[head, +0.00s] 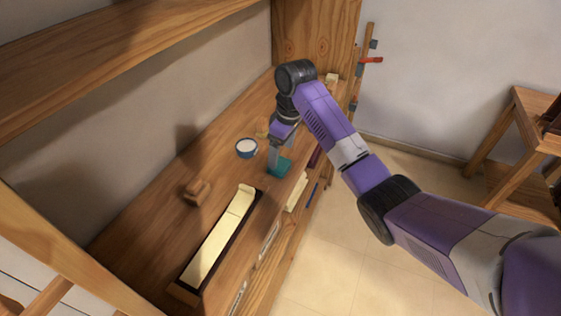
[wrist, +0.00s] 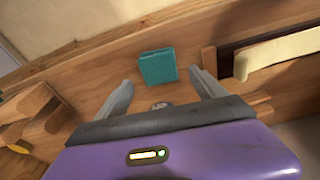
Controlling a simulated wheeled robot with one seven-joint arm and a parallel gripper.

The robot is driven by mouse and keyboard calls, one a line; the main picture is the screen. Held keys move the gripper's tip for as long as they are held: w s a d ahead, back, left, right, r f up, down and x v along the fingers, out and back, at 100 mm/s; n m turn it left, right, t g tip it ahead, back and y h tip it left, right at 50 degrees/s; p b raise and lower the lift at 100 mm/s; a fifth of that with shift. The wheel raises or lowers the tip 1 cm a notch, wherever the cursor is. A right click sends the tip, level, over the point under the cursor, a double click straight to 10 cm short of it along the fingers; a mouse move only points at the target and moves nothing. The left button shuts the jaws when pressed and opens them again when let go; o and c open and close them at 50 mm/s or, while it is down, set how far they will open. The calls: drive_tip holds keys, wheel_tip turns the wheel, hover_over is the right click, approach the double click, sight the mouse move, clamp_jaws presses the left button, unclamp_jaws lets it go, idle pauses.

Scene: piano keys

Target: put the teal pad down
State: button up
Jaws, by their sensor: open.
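The teal pad (head: 279,166) lies on the wooden bench top, right of the blue cup. In the wrist view the teal pad (wrist: 158,67) shows as a flat square just beyond my fingertips, between the lines of the two fingers. My gripper (wrist: 163,82) is open, its two grey fingers spread apart with nothing between them. In the head view my gripper (head: 274,160) points down beside the pad and partly covers its left side. I cannot tell whether a fingertip touches the pad.
A blue cup (head: 246,148) with pale contents stands left of the pad. A long tray with cream piano keys (head: 222,236) lies nearer. A small wooden block (head: 196,192) sits on the bench. Loose cream strips (head: 297,192) lie near the front edge. A wooden shelf (head: 110,40) overhangs the back.

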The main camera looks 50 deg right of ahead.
drive_tip(key=shift+s+r, duration=0.2)
drive_tip(key=shift+r, duration=1.15)
drive_tip(key=w+r+m+t+h, duration=0.2)
drive_tip(key=w+r+t, duration=0.4)
drive_tip(key=w, duration=0.4)
drive_tip(key=a+m+t, duration=0.1)
drive_tip(key=a+t, duration=0.4)
drive_tip(key=s+a+f+m+t+h, duration=0.1)
drive_tip(key=s+a+m+t, duration=0.1)
drive_tip(key=s+a, duration=0.55)
drive_tip(key=s+a+f+m+t+h, duration=0.1)
drive_tip(key=s+a+f+m+t, duration=0.3)
drive_tip(key=s, duration=0.7)
drive_tip(key=s+a+n+g+y, duration=0.1)
drive_tip(key=s+a+n+g, duration=0.1)
drive_tip(key=s, duration=1.3)
drive_tip(key=s+a+r+n+g+y, duration=0.1)
drive_tip(key=s+a+n, duration=0.3)
drive_tip(key=s, duration=1.1)
drive_tip(key=a+g+y, duration=0.1)
drive_tip(key=a, duration=0.1)
drive_tip(key=shift+s+a+r+y, duration=0.2)
drive_tip(key=shift+s+a+y, duration=0.1)
drive_tip(key=shift+a, duration=0.05)
